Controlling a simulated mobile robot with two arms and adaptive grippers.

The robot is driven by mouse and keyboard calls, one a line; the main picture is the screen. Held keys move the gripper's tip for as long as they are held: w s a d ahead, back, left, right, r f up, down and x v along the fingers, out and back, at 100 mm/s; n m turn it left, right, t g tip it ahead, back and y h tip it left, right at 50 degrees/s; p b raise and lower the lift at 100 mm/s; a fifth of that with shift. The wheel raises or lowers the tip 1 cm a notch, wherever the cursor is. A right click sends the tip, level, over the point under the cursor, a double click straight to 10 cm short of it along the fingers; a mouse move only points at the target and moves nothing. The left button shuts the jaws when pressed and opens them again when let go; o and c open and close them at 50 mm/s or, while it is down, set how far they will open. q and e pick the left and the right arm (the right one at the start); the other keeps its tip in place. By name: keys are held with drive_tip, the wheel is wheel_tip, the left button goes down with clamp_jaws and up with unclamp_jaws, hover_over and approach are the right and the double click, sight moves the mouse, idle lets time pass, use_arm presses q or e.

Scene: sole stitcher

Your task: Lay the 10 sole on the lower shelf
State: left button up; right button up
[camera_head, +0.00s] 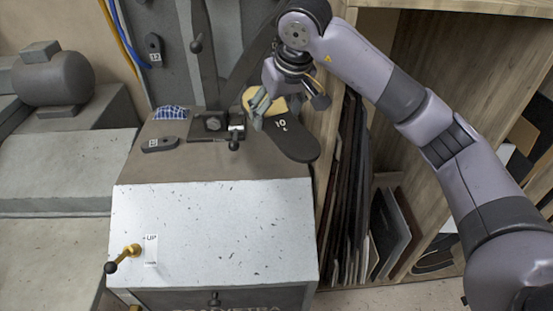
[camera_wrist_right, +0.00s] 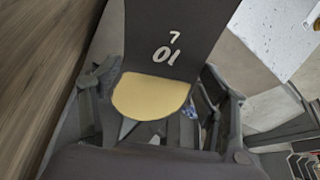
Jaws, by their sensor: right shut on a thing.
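The dark sole (camera_head: 292,143) is marked "10" and has a yellow-tan heel end. My right gripper (camera_head: 265,106) is shut on it near the heel end. Which board is the lower shelf is not clear. My left gripper is not in view.
The stitching machine (camera_head: 215,225) has a pale speckled front and a brass-based lever (camera_head: 130,251) at left. A small dark numbered piece (camera_head: 160,144) and a blue checked cloth (camera_head: 171,112) lie on top. Dark sheets (camera_head: 350,190) stand upright in the shelf unit.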

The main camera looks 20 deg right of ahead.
hover_over(275, 169)
drive_tip(key=s, duration=0.1)
wheel_tip(275, 169, down, 11)
drive_tip(key=shift+s+d+r+b, duration=0.1)
drive_tip(key=shift+r+b, duration=0.05)
drive_tip(key=shift+b, duration=0.2)
wheel_tip(275, 169, down, 3)
drive_tip(key=shift+f, duration=0.7)
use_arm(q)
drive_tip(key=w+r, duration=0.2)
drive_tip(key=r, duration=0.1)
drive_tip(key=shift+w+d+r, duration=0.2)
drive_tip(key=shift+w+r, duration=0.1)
use_arm(e)
drive_tip(key=o, duration=1.3)
